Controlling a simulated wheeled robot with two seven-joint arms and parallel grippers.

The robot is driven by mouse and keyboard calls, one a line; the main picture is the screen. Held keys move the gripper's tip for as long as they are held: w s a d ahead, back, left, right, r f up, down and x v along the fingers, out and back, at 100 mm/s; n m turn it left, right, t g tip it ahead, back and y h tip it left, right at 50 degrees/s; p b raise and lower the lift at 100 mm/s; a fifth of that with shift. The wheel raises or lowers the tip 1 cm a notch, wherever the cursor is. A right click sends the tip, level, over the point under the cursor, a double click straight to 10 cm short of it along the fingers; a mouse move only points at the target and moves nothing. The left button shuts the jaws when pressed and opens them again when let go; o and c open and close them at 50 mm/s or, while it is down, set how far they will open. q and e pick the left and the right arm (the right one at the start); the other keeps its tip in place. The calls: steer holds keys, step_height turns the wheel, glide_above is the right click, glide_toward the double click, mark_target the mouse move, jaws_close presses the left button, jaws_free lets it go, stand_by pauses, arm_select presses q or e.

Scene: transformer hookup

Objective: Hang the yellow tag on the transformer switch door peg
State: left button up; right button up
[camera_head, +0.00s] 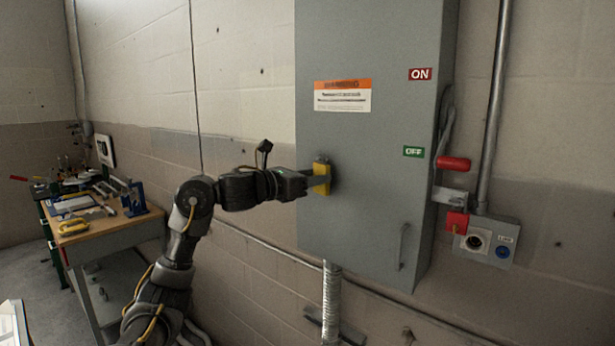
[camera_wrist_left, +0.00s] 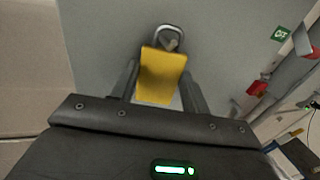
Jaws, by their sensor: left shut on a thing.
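The yellow tag (camera_head: 321,181) is at the left part of the grey switch door (camera_head: 365,190). My left gripper (camera_head: 313,180) is shut on the tag, with a finger on either side of it. In the left wrist view the tag (camera_wrist_left: 162,76) is upright between the fingers, with a grey loop (camera_wrist_left: 169,30) at its top. A small grey peg-like end (camera_wrist_left: 171,42) shows inside the loop, close to the door. I cannot tell whether the loop is fully around the peg or only in front of it. My right gripper is not in view.
A red-handled lever (camera_head: 453,163) and a red lock-like piece (camera_head: 457,221) are on the cabinet's right side. A socket box (camera_head: 487,241) is below. A workbench (camera_head: 100,230) with tools stands at the left. The door's lower middle is clear.

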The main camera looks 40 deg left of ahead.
arm_select(q)
steer(key=shift+w+f+b, duration=0.4)
steer(key=shift+w+f, duration=0.1)
stand_by(0.5)
steer(key=o, duration=0.9)
steer(key=shift+o, duration=0.8)
steer(key=shift+s+r, duration=0.1)
